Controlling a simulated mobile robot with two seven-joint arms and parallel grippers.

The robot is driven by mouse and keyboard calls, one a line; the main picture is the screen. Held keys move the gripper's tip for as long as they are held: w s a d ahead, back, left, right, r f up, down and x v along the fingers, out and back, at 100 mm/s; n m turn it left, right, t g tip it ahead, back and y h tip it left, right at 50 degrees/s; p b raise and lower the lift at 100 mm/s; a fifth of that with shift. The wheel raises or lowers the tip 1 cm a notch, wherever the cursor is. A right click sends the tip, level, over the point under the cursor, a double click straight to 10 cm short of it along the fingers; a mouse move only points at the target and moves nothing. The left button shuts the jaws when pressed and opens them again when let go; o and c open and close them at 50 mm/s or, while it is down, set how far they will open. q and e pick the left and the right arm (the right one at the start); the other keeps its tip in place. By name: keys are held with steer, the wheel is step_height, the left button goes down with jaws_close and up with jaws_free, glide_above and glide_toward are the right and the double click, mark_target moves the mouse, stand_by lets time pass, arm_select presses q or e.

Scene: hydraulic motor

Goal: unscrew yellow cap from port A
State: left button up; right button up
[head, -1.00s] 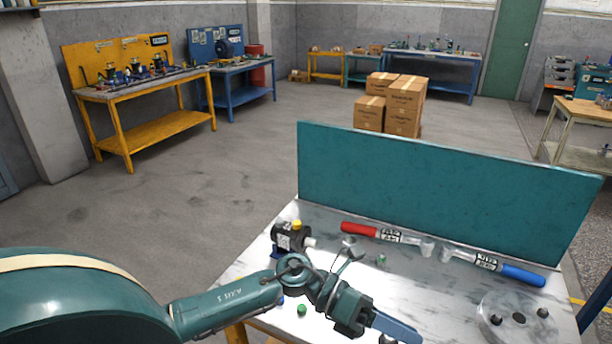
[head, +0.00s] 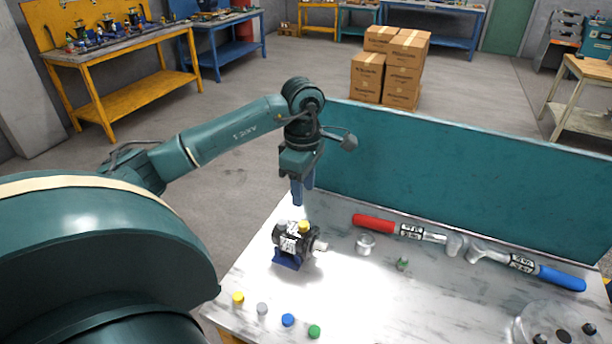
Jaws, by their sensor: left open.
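The black hydraulic motor (head: 291,240) stands on a blue base (head: 288,262) at the left part of the metal bench. A yellow cap (head: 304,226) sits on its top; the port letter is too small to read. A second yellow cap (head: 238,298) lies loose near the bench's front left edge. My left gripper (head: 302,198) points down just above the motor, its blue fingers over the cap with a small gap below them. It is open, and nothing shows between its fingers. My right gripper is not in view.
Grey (head: 262,308), blue (head: 288,320) and green (head: 314,331) caps lie in a row beside the loose yellow one. A red-handled tool (head: 375,223) and a blue-handled tool (head: 560,277) lie along the teal back panel (head: 450,180). A metal fitting (head: 365,244) stands right of the motor.

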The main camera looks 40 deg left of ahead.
mark_target(303, 224)
arm_select(q)
step_height(303, 224, down, 8)
steer(key=b, duration=0.5)
steer(key=shift+r, duration=0.15)
steer(key=shift+f+b, duration=0.45)
steer(key=shift+b, duration=0.2)
steer(key=shift+f, duration=0.15)
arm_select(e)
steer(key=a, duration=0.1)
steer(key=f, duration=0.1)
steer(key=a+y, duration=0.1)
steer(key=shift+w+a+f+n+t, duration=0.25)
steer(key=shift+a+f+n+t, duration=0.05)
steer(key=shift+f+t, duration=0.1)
arm_select(q)
steer(key=shift+c, duration=0.3)
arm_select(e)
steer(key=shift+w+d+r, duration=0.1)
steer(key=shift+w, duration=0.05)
arm_select(q)
jaws_close()
steer(key=n, duration=0.4)
steer(key=shift+p, duration=0.3)
steer(key=shift+n, duration=0.9)
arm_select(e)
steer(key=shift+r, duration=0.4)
